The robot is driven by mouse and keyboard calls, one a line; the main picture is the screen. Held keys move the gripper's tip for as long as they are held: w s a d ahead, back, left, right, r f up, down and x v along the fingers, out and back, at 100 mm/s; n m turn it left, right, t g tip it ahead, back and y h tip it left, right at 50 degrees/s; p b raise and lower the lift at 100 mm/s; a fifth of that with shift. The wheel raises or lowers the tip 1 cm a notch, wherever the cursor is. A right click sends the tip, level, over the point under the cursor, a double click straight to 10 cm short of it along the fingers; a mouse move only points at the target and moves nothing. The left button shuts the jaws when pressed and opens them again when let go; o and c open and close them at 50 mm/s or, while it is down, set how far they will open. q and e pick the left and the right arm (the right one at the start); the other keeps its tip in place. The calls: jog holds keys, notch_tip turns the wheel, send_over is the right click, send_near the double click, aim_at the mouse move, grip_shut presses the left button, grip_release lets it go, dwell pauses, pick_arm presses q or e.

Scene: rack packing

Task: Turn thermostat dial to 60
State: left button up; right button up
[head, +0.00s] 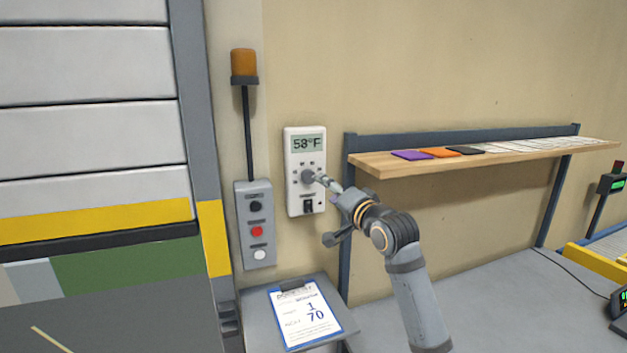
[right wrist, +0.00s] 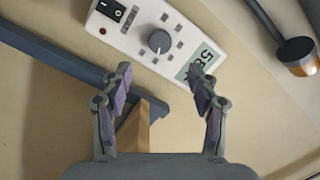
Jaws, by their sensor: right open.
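The white thermostat (head: 305,205) is mounted on the beige wall, and its display (head: 306,144) reads 58°F. The round grey dial (head: 308,177) sits below the display. My right gripper (head: 322,180) is at the dial in the head view. In the right wrist view, the dial (right wrist: 159,41) is ahead of my open right gripper (right wrist: 162,82), between the line of its two fingers and apart from both. The thermostat (right wrist: 128,40) appears tilted there. My left gripper is not in view.
A grey button box (head: 256,225) with an amber beacon (head: 244,63) is left of the thermostat. A wooden shelf (head: 500,152) on a blue-grey frame is close on the right. A clipboard (head: 305,314) lies on a stand below.

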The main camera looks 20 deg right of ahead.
aim_at(310, 178)
jog(key=w+p, duration=0.1)
jog(key=w, duration=0.1)
jog(key=w+a+p, duration=0.1)
jog(key=w, duration=0.2)
jog(key=w+p, duration=0.1)
jog(key=w, duration=0.2)
jog(key=shift+w+a+r, duration=0.15)
jog(key=shift+a, duration=0.1)
jog(key=shift+w+p, duration=0.3)
jog(key=shift+w, duration=0.2)
jog(key=shift+c, duration=0.3)
jog(key=c, duration=1.1)
